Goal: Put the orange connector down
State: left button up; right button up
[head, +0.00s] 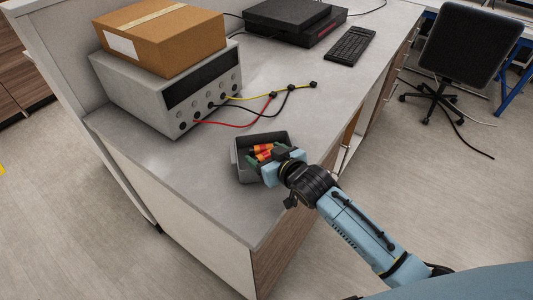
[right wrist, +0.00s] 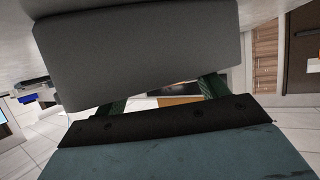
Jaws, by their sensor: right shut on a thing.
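The orange connector (head: 262,148), orange with dark bands, shows inside the grey open bin (head: 238,164) on the desk in the head view. My right gripper (head: 268,155) reaches into the bin from the right and is shut on the connector. In the right wrist view the grey bin wall (right wrist: 140,50) fills the upper middle. It hides the fingertips and what they hold, and only the lower parts of the green fingers show. I cannot tell whether the connector touches the bin floor. My left gripper is not in view.
The bin stands near the desk's front right edge. A grey instrument (head: 150,105) with a cardboard box (head: 175,45) on top stands behind it, with red, yellow and black leads (head: 240,124) on the desk. A keyboard (head: 350,44) lies farther back. The desk's near left part is clear.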

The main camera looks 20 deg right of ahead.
jog(key=shift+s+f, duration=0.1)
jog(key=shift+f, duration=0.4)
jog(key=o, duration=1)
jog(key=shift+s+f, duration=0.1)
jog(key=shift+f, duration=0.15)
jog(key=shift+r, duration=0.6)
jog(key=v, duration=1.2)
jog(key=shift+r, duration=0.4)
